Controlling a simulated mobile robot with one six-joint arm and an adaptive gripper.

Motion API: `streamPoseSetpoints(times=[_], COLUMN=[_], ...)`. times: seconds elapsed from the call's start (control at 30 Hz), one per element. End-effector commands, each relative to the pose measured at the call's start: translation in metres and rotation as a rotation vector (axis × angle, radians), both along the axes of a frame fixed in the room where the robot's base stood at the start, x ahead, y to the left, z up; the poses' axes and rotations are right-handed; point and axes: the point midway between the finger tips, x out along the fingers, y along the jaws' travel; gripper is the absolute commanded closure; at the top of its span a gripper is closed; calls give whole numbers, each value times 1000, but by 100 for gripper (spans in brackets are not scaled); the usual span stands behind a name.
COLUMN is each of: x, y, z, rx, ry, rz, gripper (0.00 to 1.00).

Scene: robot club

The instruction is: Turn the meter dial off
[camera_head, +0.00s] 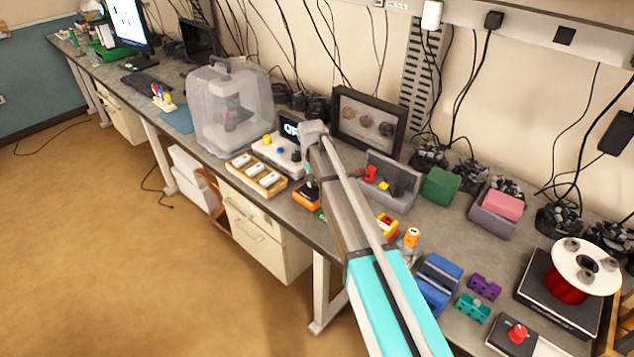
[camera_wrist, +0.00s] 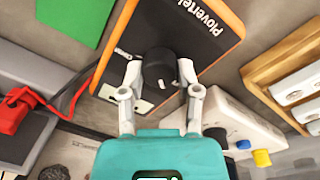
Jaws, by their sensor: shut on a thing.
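The meter (camera_wrist: 190,35) is a dark-faced instrument with an orange edge and the name "Plovertel" on it, lying on the bench. Its black round dial (camera_wrist: 159,70) carries a short white mark pointing down and slightly right in the wrist view. My gripper (camera_wrist: 159,82) is over the meter with one finger on each side of the dial, shut on it. In the head view the meter (camera_head: 306,196) shows as a small orange-edged box, partly hidden by my arm, which also hides the fingers and dial.
A wooden tray of white modules (camera_head: 257,176) and a white panel with coloured knobs (camera_head: 277,155) stand left of the meter. A grey open bin (camera_head: 398,184) with red clips stands to its right. A clear-covered machine (camera_head: 229,110) stands farther left.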

Motion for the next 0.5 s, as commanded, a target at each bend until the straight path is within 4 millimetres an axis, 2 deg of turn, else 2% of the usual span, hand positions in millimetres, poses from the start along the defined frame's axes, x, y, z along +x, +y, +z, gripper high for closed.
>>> streamPoseSetpoints(times=[0.23, 0.5], x=[-2, -2], y=[0, 0], z=[0, 0], rx=[-1, 0], ry=[3, 3], rz=[191, 313], gripper=[100, 100])
